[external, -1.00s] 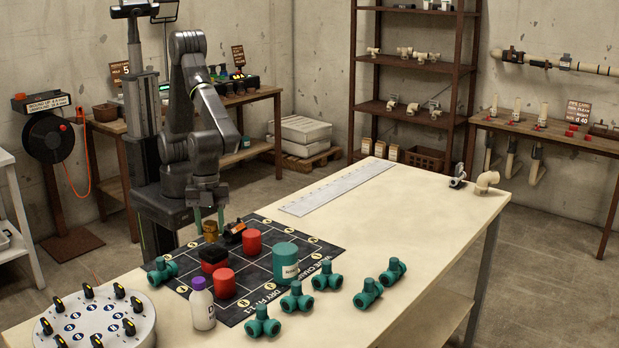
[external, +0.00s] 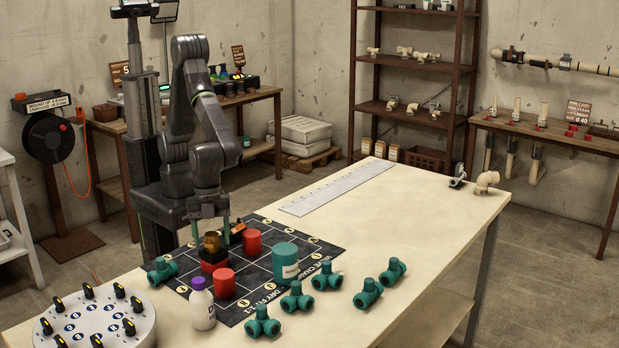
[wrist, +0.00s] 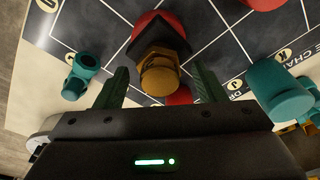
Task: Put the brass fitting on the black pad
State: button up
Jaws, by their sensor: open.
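The brass fitting (external: 211,242) stands on top of the black pad (external: 206,260), which sits on a red block on the dark grid mat. In the wrist view the brass fitting (wrist: 160,72) rests over the black pad (wrist: 138,42), with red showing beyond. My gripper (external: 210,238) is open, its green fingers apart on either side of the fitting. The wrist view shows a gap between each finger and the fitting. The fitting hides part of the pad.
Red cylinders (external: 252,242) and a teal canister (external: 286,262) stand on the mat (external: 262,297). Teal tee fittings (external: 297,299) lie around it. A white bottle (external: 202,305) is at the front. The table's right side is mostly clear.

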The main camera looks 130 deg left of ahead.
notch_tip(320, 180, up, 12)
jog(key=s+a, duration=0.1)
jog(key=shift+s, duration=0.15)
jog(key=shift+a, duration=0.1)
